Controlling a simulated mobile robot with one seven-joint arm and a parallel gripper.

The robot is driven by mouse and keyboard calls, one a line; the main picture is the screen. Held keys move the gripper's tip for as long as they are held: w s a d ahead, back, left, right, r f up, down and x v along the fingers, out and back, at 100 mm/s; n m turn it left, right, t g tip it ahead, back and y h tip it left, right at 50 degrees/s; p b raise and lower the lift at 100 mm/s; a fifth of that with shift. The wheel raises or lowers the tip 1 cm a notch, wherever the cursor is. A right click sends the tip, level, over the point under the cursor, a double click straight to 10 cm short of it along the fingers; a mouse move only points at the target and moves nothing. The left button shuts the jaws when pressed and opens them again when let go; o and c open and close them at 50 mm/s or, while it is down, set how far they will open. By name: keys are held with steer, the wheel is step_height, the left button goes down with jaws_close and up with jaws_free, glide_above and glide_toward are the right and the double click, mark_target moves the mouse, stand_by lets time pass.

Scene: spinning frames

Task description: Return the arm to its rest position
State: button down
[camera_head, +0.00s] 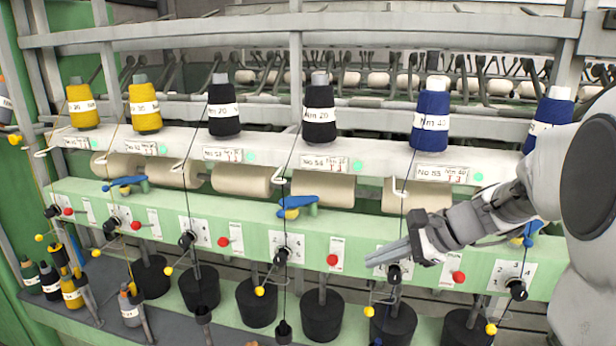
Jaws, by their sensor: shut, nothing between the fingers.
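My gripper (384,256) is at the right of the view, with its fingers closed together and pointing left. Nothing shows between the fingers. It appears in front of the green panel of the spinning frame (350,235), close to a black knob (394,274) and left of a red button (458,277). I cannot tell whether it touches the panel. My arm comes in from the right edge and hides part of the frame there.
Yellow (144,106), black (223,108) and blue (431,118) spools stand on the white shelf (270,143). Threads run down from them past the green panel. Small spools (70,290) stand at lower left. Black cylinders (322,316) sit below the panel.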

steer(key=s+a+f+n+h+b, duration=0.1)
steer(key=s+n+h, duration=0.7)
steer(key=s+n, duration=0.9)
steer(key=shift+s+a+b, duration=0.6)
steer(key=shift+s+b, duration=0.35)
steer(key=shift+s, duration=1.15)
